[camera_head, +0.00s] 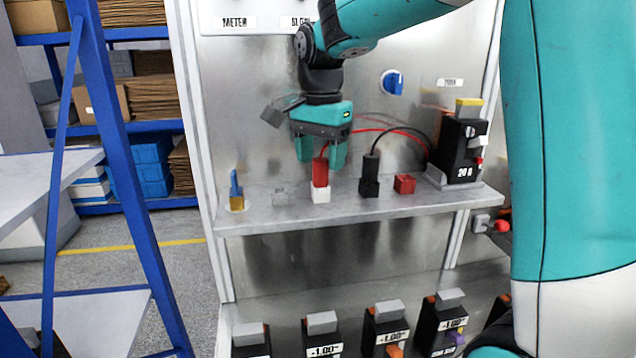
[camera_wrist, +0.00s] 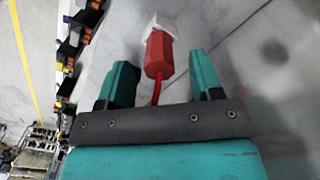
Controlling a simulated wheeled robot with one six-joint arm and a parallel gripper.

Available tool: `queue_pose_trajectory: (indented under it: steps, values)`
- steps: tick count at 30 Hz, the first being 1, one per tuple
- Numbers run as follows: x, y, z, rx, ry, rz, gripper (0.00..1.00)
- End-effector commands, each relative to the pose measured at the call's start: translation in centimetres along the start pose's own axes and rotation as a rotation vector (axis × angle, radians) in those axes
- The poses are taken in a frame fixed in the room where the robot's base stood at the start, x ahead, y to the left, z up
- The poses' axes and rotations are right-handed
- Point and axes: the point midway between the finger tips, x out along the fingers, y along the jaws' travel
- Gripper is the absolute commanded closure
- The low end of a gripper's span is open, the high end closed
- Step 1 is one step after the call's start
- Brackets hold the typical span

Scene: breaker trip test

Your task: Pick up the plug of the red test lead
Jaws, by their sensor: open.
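The red plug (camera_head: 320,173) stands upright in a white holder (camera_head: 321,195) on the grey shelf (camera_head: 270,217), and a red lead runs from its top toward the black breaker at the right. My gripper (camera_head: 320,160) points down just above the plug, its two teal fingers apart on either side of the plug's upper part. In the wrist view the red plug (camera_wrist: 158,54) lies between and just beyond the open fingertips, with its lead running back between the fingers. Nothing is held. Whether a finger touches the plug cannot be told.
To the right stand a black plug (camera_head: 370,168), a red block (camera_head: 404,184) and a black breaker (camera_head: 460,150). A blue and yellow item (camera_head: 236,190) stands at the shelf's left. Several breakers (camera_head: 386,330) line the lower level. A panel closes the back.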

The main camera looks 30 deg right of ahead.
Motion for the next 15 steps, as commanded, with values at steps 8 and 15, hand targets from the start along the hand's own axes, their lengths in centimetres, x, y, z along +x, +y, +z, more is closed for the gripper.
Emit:
queue_pose_trajectory:
  steps: [8,15]
  values:
    - [1.5,-0.1,0.1,-0.004,0.001,-0.002,0.4]
    - [1.5,-0.1,0.2,-0.006,0.0,-0.001,0.7]
